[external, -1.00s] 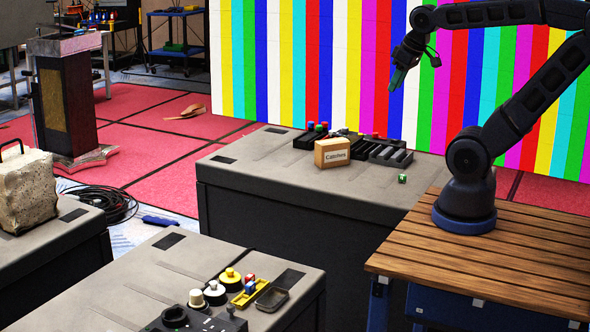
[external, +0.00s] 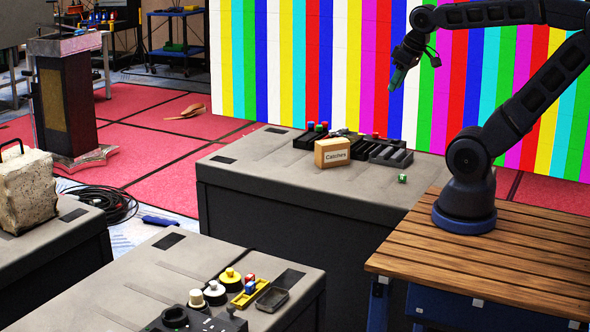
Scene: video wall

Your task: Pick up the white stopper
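On the near grey case, a small off-white, stopper-like piece (external: 196,298) stands at the left end of a short row. Beside it is a round white piece with a black top (external: 215,288), then a yellow knob (external: 230,277). I cannot tell for certain which of the two pale pieces is the white stopper. My gripper (external: 396,82) hangs high at the upper right, in front of the striped wall, far from these pieces. Its fingers look greenish and are too small to show whether they are open or shut.
A yellow tray with small coloured blocks (external: 246,293) and a dark dish (external: 272,299) lie right of the row; a black holder (external: 200,322) is in front. The farther case bears a "Catches" box (external: 332,152), black racks (external: 391,156) and a green die (external: 402,179).

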